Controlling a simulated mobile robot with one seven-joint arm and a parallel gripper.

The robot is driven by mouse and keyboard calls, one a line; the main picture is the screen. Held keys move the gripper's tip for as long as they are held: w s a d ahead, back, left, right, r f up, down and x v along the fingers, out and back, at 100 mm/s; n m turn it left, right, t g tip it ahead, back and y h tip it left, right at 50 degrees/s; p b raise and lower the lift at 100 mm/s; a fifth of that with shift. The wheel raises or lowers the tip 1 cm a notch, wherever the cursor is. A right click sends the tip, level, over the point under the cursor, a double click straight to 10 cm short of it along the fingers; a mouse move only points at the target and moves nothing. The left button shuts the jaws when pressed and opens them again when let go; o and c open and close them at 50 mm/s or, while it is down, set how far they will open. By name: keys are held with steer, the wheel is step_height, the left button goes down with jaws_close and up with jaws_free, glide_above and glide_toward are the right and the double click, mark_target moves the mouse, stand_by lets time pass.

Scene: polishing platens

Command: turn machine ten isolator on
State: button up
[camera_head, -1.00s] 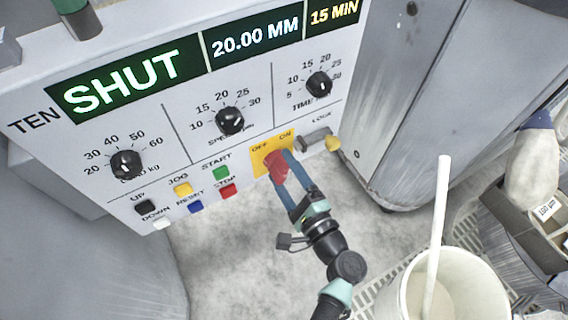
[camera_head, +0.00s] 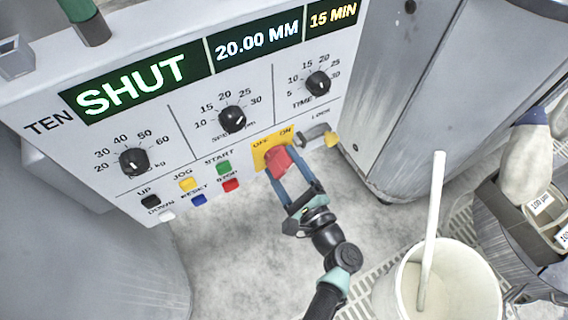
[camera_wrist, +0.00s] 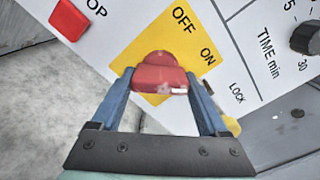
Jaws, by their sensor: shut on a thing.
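The machine panel marked TEN (camera_head: 75,185) faces me, with lit displays reading SHUT, 20.00 MM and 15 MIN. The red isolator handle (camera_head: 279,158) sits on a yellow plate (camera_head: 259,159) marked OFF and ON at the panel's lower right. In the wrist view the red handle (camera_wrist: 160,78) lies between my two blue fingers, on the yellow plate (camera_wrist: 140,48). My gripper (camera_head: 283,172) is shut on the handle; it also shows in the wrist view (camera_wrist: 162,88). I cannot tell exactly which mark the handle points to.
A lock hasp with a yellow part (camera_head: 331,139) is right of the plate. Coloured push buttons (camera_head: 230,185) are to its left and dials (camera_head: 318,83) above. A white bucket (camera_head: 385,290) with a stick stands at lower right, near boxes (camera_head: 540,215).

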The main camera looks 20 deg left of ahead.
steer(key=o, duration=1.2)
steer(key=shift+o, duration=0.2)
